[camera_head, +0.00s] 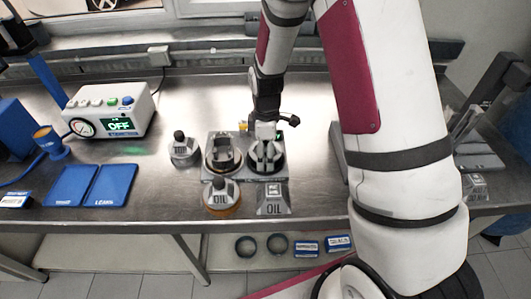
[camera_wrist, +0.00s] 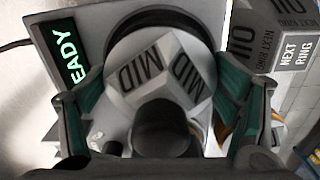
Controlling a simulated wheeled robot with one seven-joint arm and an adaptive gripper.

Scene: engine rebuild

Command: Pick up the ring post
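A grey faceted post marked MID (camera_wrist: 150,65) with a dark round knob (camera_wrist: 162,128) fills the middle of the wrist view. I take it as the ring post. My gripper (camera_head: 266,148) points down over the right-hand round seat of the grey fixture in the head view. In the wrist view, its two dark fingers with green sides (camera_wrist: 160,95) are spread on either side of the post. I cannot tell whether the fingertips touch it. The post's lower part is hidden, and in the head view the gripper covers most of it.
A similar knobbed post (camera_head: 183,150) stands left of the fixture (camera_head: 207,175). An OIL post (camera_head: 221,194) and an OIL block (camera_head: 272,199) stand in front. A NEXT RING label (camera_wrist: 297,52) shows beside the post. Blue trays (camera_head: 90,186) and a white control box (camera_head: 112,108) lie left.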

